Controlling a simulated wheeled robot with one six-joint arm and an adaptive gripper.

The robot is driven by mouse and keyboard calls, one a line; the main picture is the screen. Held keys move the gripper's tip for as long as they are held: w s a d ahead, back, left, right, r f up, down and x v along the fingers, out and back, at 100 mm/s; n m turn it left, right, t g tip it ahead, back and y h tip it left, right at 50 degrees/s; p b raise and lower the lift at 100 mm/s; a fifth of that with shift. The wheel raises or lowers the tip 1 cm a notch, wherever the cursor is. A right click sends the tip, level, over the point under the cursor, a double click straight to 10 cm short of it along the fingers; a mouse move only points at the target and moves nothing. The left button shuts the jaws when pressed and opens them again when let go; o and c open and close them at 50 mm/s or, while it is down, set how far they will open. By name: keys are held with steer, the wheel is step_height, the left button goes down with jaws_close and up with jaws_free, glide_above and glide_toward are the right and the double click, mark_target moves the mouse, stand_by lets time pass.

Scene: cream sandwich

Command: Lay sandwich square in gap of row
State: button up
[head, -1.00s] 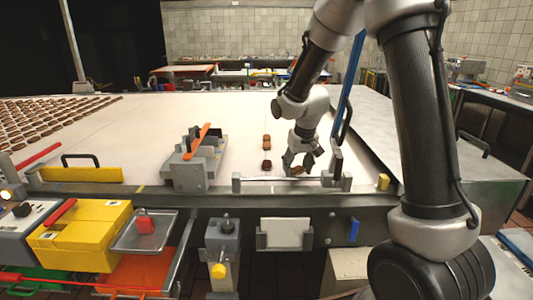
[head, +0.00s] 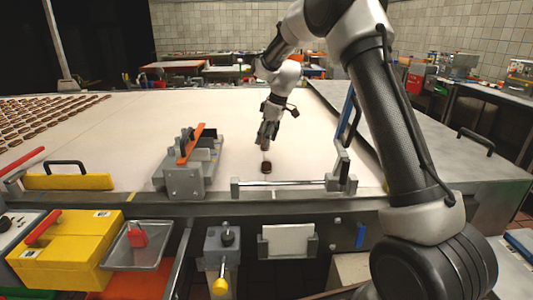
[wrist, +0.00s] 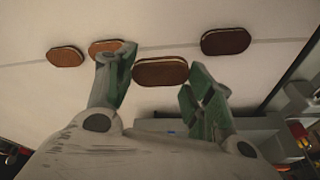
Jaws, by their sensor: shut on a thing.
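My gripper (head: 266,142) is over the pale belt, pointing down, just beyond a dark brown cream sandwich (head: 266,167). The held square is in front of the gap between dark and lighter ones. I cannot tell whether it touches the belt.
A grey fixture with an orange bar (head: 192,150) stands left of the row. A low metal rail (head: 285,184) runs along the near edge, with a blue-handled bracket (head: 345,120) at right. Many sandwiches (head: 40,118) cover the belt's far left.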

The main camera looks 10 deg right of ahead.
mark_target(267, 158)
steer(key=shift+f, duration=2.7)
steer(key=shift+f, duration=0.1)
steer(key=o, duration=0.4)
steer(key=shift+o, duration=0.2)
steer(key=v, duration=0.7)
steer(key=shift+r, duration=0.4)
steer(key=shift+s, duration=0.15)
